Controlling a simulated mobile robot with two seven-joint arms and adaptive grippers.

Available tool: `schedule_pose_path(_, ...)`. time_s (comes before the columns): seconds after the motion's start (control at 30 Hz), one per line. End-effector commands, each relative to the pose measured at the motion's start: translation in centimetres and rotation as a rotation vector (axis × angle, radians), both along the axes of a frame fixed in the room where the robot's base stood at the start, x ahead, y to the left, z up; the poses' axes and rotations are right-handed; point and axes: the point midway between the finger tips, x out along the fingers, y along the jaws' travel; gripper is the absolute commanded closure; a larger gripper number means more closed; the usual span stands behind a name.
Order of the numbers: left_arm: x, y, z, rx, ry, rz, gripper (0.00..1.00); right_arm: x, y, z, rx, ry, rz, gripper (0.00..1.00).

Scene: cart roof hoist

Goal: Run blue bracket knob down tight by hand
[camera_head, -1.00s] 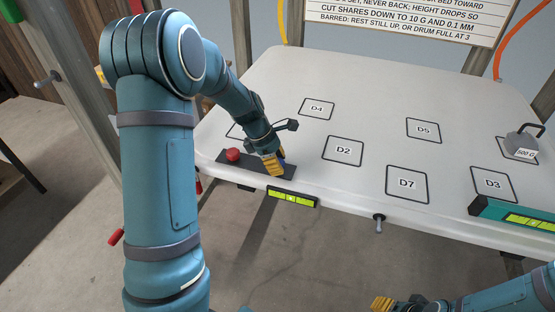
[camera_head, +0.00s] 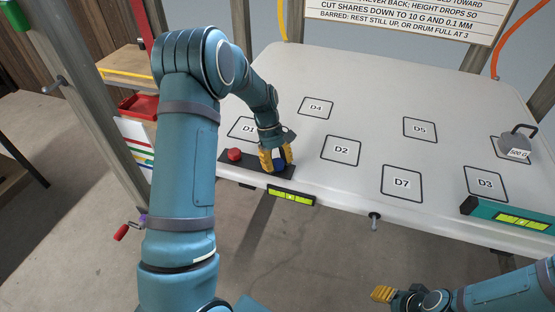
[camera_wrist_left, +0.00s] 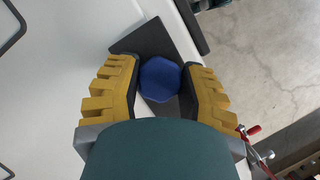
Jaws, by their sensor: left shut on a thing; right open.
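The blue knob (camera_head: 279,164) sits on the dark bracket plate (camera_head: 224,157) at the near left edge of the white panel. In the left wrist view the knob (camera_wrist_left: 160,79) is a rounded, many-sided blue piece between two yellow fingers. My left gripper (camera_head: 277,157) reaches down from above and is shut on the knob, one finger on each side. The knob's underside and thread are hidden. My right gripper (camera_head: 383,294) is at the bottom right, off the panel, open and empty; only part of it shows.
A red knob (camera_head: 235,154) stands on the same plate, left of my gripper. A green level (camera_head: 291,197) is on the panel's front edge. A 500 G weight (camera_head: 516,146) and a teal level (camera_head: 512,215) are at the right. The panel's marked middle is clear.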

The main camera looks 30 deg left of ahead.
Motion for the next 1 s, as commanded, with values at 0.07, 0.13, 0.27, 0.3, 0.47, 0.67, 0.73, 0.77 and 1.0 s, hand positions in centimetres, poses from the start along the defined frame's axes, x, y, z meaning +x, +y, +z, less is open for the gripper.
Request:
schedule_pose_path(0.07, 0.0, -0.1, 0.0, -0.001, 0.003, -0.075, 0.95, 0.0, 0.0, 0.4, 0.001, 0.000, 0.000, 0.53)
schedule_pose_path(0.13, 0.0, -0.1, 0.0, -0.001, 0.003, -0.142, 0.95, 0.0, 0.0, 0.5, 0.001, 0.000, 0.000, 0.53)
schedule_pose_path(0.27, 0.0, -0.1, 0.0, -0.001, 0.002, -0.265, 0.95, 0.0, 0.0, 0.8, 0.001, 0.000, 0.000, 0.53)
schedule_pose_path(0.3, 0.0, -0.1, 0.0, -0.001, 0.002, -0.303, 0.95, 0.0, 0.0, 0.9, 0.002, 0.000, 0.000, 0.53)
schedule_pose_path(0.47, 0.0, -0.1, 0.0, -0.001, 0.003, -0.454, 0.95, 0.0, -0.1, 1.1, 0.002, 0.000, -0.001, 0.53)
schedule_pose_path(0.67, 0.0, -0.1, 0.0, -0.001, 0.002, -0.645, 0.95, -0.1, -0.1, 1.4, 0.002, 0.000, -0.001, 0.53)
schedule_pose_path(0.73, 0.0, -0.1, 0.0, -0.002, 0.001, -0.711, 0.95, 0.0, -0.1, 1.4, 0.002, 0.000, -0.001, 0.53)
schedule_pose_path(0.77, 0.0, -0.1, 0.0, -0.002, 0.001, -0.741, 0.95, -0.1, -0.1, 1.5, 0.003, 0.000, -0.001, 0.53)
schedule_pose_path(1.0, 0.0, -0.1, 0.0, -0.003, 0.002, -0.967, 0.95, 0.0, -0.1, 1.6, 0.003, 0.000, -0.001, 0.53)
